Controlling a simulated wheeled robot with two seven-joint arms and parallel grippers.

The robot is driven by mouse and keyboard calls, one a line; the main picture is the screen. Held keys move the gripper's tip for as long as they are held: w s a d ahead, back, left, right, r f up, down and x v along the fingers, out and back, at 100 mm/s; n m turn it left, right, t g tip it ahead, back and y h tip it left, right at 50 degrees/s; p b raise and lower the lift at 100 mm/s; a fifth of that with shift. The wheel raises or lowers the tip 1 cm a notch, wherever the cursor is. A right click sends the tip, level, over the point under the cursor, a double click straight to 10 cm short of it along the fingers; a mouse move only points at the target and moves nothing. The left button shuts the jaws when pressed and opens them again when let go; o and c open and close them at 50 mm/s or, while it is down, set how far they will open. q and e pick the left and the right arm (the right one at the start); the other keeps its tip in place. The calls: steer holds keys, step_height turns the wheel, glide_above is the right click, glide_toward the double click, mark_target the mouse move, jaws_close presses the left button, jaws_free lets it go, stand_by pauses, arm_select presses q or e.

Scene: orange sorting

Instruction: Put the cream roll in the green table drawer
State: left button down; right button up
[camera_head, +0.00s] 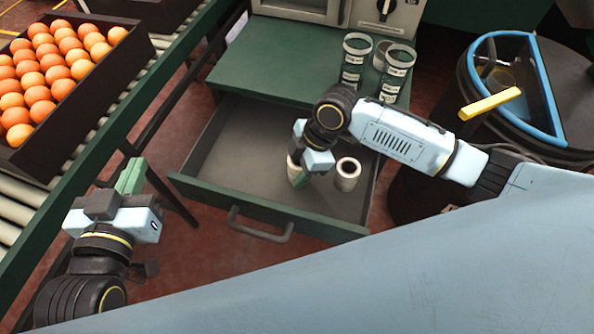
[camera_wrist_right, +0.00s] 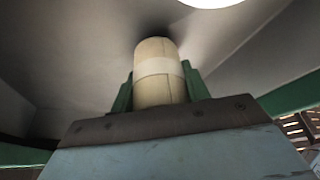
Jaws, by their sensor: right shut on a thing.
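The green table (camera_head: 285,70) has its grey drawer (camera_head: 235,150) pulled open. My right gripper (camera_head: 298,174) is down inside the drawer, shut on the cream roll (camera_head: 291,163). In the right wrist view the cream roll (camera_wrist_right: 157,60) with a paler band stands between the green fingers (camera_wrist_right: 158,88). The gripper hides much of it in the head view, and I cannot tell whether it touches the drawer floor. My left gripper (camera_head: 131,176) is outside the drawer at the left; its fingers are too unclear to judge.
A whitish roll (camera_head: 347,174) stands in the drawer just right of my right gripper. The drawer's left part is clear. Labelled canisters (camera_head: 396,72) stand on the table. A crate of oranges (camera_head: 105,85) sits on the left conveyor. A bin (camera_head: 545,85) is at the right.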

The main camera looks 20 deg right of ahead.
steer(key=shift+f, duration=0.4)
arm_select(q)
steer(key=shift+w+d+r+t+h, duration=0.15)
steer(key=shift+r+t, duration=0.1)
steer(key=shift+r, duration=0.2)
steer(key=shift+d+r+t+h, duration=0.15)
steer(key=shift+r+t, duration=0.1)
steer(key=shift+r, duration=0.15)
steer(key=shift+a, duration=0.1)
arm_select(e)
steer(key=o, duration=1)
steer(key=shift+f, duration=0.1)
